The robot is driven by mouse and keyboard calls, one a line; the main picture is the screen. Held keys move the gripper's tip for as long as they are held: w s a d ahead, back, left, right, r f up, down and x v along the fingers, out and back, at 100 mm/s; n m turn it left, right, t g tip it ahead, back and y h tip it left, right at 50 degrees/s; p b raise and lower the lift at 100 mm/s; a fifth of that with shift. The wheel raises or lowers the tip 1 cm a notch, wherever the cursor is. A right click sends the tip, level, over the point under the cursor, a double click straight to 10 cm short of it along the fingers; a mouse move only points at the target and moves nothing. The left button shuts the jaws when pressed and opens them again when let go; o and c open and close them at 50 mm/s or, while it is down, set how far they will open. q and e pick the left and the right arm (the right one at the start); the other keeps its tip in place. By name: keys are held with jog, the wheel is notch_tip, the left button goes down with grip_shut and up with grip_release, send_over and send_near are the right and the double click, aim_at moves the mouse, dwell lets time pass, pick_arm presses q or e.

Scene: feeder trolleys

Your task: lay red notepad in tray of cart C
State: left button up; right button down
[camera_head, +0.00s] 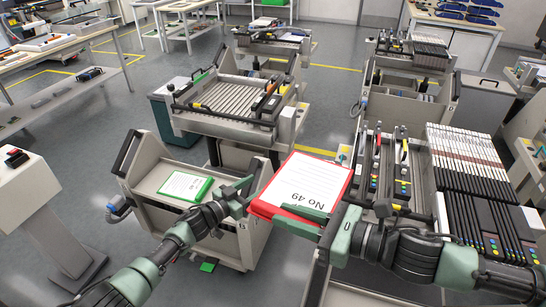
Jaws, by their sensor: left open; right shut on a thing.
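The red notepad (312,178), with a white cover sheet reading "No 49", is held up in my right gripper (302,214). My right gripper is shut on the notepad's lower edge. My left gripper (243,192) is open and empty, just left of the notepad. The near left cart has a pale tray (150,190) with a green-edged notepad (186,186) lying in it. The red notepad is to the right of this tray, apart from the green one. I cannot read any cart letter, so I cannot tell which cart is C.
A cart with a slatted top (222,108) stands behind the near tray. At right, another cart carries feeders (400,165) and rows of black feeder units (485,200). A grey pedestal with a red button (16,157) stands at far left. Floor between pedestal and cart is clear.

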pick_arm(q)
jog(key=d+r+m+g+h, duration=0.2)
jog(key=d+r+m+g, duration=0.1)
jog(key=r, duration=0.7)
jog(key=d+r+m+g+h, duration=0.3)
jog(key=d+r+m, duration=0.1)
jog(key=r, duration=0.6)
jog(key=s+d+r+m+g, duration=0.7)
jog(key=s+d+r, duration=0.1)
jog(key=s, duration=0.1)
jog(key=s+d+r+m+g+y, duration=0.2)
jog(key=s+d+m+g+y, duration=0.15)
jog(key=s+y, duration=0.45)
jog(key=m+t+y, duration=0.3)
jog(key=t+y, duration=0.2)
jog(key=y, duration=0.4)
send_near(267, 205)
jog(key=f, duration=0.5)
jog(key=w+f, duration=0.1)
jog(key=f, duration=0.2)
jog(key=shift+a+f, duration=0.25)
jog(key=shift+a, duration=0.1)
